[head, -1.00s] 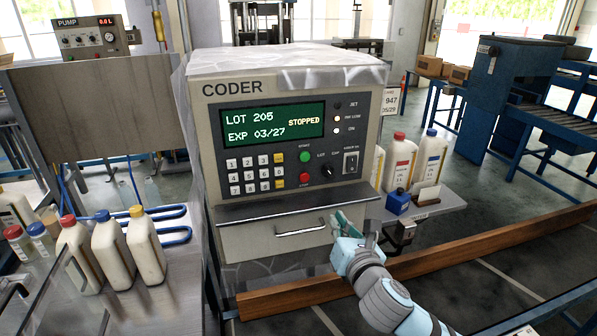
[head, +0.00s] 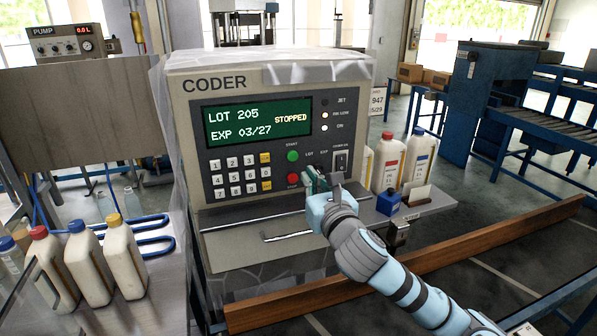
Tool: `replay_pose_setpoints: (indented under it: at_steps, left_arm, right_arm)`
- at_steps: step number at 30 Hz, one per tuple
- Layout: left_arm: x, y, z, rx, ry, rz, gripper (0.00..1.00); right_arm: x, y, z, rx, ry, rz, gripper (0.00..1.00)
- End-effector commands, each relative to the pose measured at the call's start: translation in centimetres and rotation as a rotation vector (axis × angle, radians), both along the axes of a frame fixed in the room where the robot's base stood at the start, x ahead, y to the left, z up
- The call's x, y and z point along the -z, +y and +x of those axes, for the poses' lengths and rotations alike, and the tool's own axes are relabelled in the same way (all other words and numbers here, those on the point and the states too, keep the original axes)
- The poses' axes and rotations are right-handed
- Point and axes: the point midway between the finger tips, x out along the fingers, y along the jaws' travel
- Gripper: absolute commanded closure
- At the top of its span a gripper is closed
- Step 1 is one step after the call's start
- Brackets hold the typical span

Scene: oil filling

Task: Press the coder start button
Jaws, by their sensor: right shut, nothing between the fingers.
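The coder (head: 345,98) is a grey box with a dark control panel, and its green screen (head: 257,123) reads LOT 205, EXP 03/27 and STOPPED. The green start button (head: 293,156) shows on the panel under the word START. The red stop button (head: 293,179) is directly below it. My right gripper (head: 311,178) is shut and empty in front of the lower panel, just right of the stop button and below and right of the start button. It hides the knob area. I cannot tell whether it touches the panel. My left gripper is not in view.
A keypad (head: 240,175) lies left of the buttons and a rocker switch (head: 340,161) to the right. Bottles (head: 388,163) and a blue stamp (head: 388,203) stand on the right shelf. More bottles (head: 90,268) stand at left.

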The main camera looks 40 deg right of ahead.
Motion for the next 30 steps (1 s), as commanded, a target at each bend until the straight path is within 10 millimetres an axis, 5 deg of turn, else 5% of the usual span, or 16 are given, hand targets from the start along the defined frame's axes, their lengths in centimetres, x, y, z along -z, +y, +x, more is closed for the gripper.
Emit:
replay_pose_setpoints:
  at_steps: [12,25,30]
  left_arm:
    - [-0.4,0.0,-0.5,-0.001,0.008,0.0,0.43]
    - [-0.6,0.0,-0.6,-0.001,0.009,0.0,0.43]
    - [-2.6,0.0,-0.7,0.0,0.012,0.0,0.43]
  right_arm:
    - [-0.4,-2.5,7.0,-0.001,-0.001,0.002,1.0]
    - [-0.5,-2.7,7.5,-0.002,0.001,0.0,1.0]
    - [-0.9,-3.3,7.5,0.003,0.004,0.001,1.0]
